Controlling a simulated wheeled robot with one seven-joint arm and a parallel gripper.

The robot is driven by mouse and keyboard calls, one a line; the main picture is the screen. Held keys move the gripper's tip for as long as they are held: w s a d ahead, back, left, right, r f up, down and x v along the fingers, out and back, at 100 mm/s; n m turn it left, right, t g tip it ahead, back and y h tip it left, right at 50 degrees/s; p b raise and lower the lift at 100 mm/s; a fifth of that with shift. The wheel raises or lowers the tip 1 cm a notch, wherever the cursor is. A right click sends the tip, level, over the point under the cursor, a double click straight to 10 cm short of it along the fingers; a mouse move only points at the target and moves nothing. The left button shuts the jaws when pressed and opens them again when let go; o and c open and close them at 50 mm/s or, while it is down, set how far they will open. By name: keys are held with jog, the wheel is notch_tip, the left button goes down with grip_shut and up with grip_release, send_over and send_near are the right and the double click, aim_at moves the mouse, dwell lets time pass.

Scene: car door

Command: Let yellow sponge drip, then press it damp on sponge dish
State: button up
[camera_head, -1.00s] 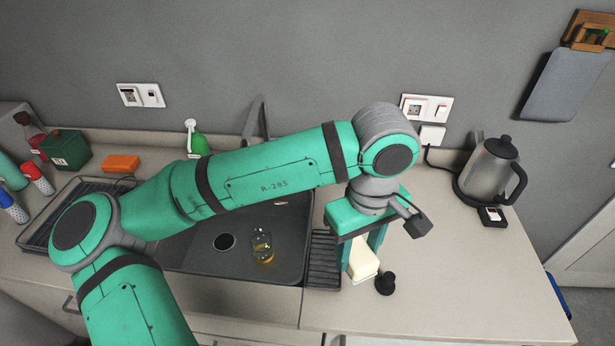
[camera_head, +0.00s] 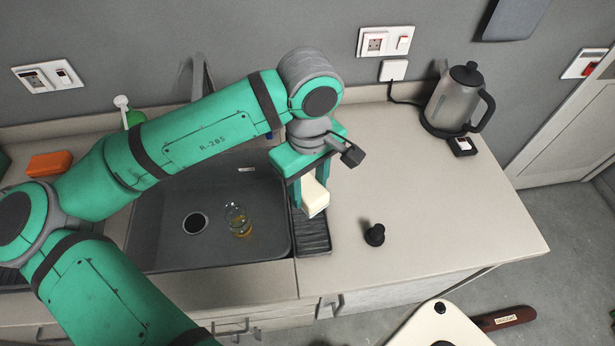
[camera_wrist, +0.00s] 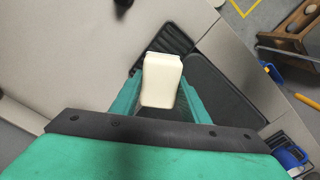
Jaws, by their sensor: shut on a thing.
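A pale cream block (camera_head: 315,198), which looks like the task's yellow sponge, is held between the green fingers of my gripper (camera_head: 310,190). It also fills the middle of the wrist view (camera_wrist: 161,80), with a finger of my gripper (camera_wrist: 160,98) on each side. In the head view the block overlaps the upper part of a black ribbed tray (camera_head: 313,236) at the sink's right edge. It appears raised above it; the exact gap cannot be told. I cannot tell whether this tray is the sponge dish. No drops show.
The dark sink (camera_head: 260,235) holds a small glass with amber liquid (camera_head: 238,220). A black knob-like object (camera_head: 374,234) stands on the counter to the right. A kettle (camera_head: 455,100) stands at the back right. An orange block (camera_head: 50,164) lies at the left. The right counter is mostly clear.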

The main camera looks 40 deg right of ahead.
jog(key=shift+f, duration=4.4)
jog(key=shift+f, duration=0.6)
jog(key=shift+a, duration=0.1)
jog(key=shift+s, duration=0.1)
dwell(1.4)
dwell(0.6)
jog(key=shift+o, duration=0.2)
jog(key=shift+f, duration=0.2)
dwell(0.4)
